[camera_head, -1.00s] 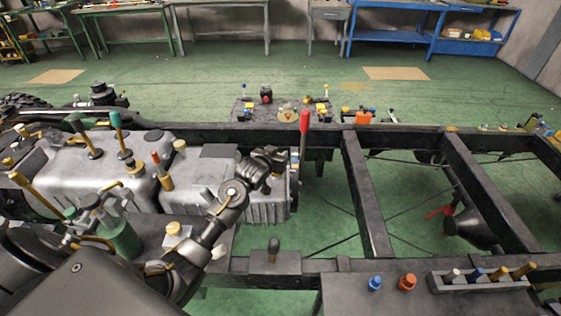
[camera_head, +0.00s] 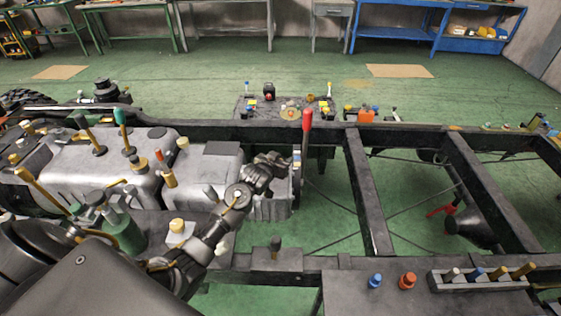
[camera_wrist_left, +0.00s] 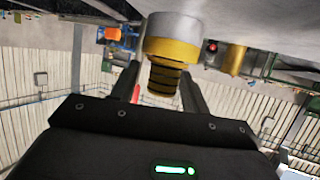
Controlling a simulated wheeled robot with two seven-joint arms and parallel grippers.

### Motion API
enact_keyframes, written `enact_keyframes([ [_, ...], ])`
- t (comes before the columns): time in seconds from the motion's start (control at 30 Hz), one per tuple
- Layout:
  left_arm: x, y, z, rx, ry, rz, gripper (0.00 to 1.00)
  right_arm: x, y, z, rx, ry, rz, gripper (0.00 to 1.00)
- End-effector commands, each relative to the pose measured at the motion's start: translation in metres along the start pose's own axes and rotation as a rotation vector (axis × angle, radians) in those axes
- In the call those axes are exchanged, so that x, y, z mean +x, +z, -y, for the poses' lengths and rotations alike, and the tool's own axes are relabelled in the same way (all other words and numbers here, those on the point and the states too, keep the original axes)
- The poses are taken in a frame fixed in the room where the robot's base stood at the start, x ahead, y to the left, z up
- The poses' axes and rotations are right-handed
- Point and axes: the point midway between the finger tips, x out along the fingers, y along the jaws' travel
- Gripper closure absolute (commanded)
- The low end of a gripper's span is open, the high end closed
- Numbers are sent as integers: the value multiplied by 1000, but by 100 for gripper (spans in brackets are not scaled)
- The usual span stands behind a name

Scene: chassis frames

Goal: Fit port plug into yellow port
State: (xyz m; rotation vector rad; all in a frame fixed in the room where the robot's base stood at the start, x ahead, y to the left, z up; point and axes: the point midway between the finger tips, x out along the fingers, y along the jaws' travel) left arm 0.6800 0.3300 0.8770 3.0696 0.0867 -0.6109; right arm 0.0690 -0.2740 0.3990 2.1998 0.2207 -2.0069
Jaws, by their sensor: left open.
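My left gripper (camera_head: 284,163) is at the right end of the grey engine and gearbox housing in the head view, where its jaws are too small to read. In the left wrist view my left gripper (camera_wrist_left: 162,88) is open, with one dark finger on each side of a dark ribbed piece that looks like the port plug (camera_wrist_left: 163,78). The ribbed piece lines up with a round fitting with a grey collar and yellow band, apparently the yellow port (camera_wrist_left: 172,48), on a grey surface. I cannot tell whether the fingers touch the plug. My right gripper is not in view.
A red-handled lever (camera_head: 306,130) stands close beside my left gripper. Black chassis rails (camera_head: 367,200) run to the right. Blue (camera_head: 375,281) and orange (camera_head: 407,281) caps sit on the near plate beside a tray (camera_head: 481,287). Several levers rise from the engine.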

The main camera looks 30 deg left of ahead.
Motion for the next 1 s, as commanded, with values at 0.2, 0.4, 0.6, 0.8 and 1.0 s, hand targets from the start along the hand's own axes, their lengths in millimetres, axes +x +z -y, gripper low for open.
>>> enact_keyframes([
  [0.2, -25, 1, 0, 1, 0, 0, 54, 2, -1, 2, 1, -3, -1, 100],
  [0.4, -66, 2, 0, 0, 0, -1, 54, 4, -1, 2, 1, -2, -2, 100],
  [0.6, -101, 1, 0, 1, 1, 0, 54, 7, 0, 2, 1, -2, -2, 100],
  [0.8, -117, 0, 0, 0, 0, 0, 54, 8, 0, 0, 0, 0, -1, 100],
  [1.0, -119, 0, 0, 0, 0, 0, 54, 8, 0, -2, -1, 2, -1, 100],
])
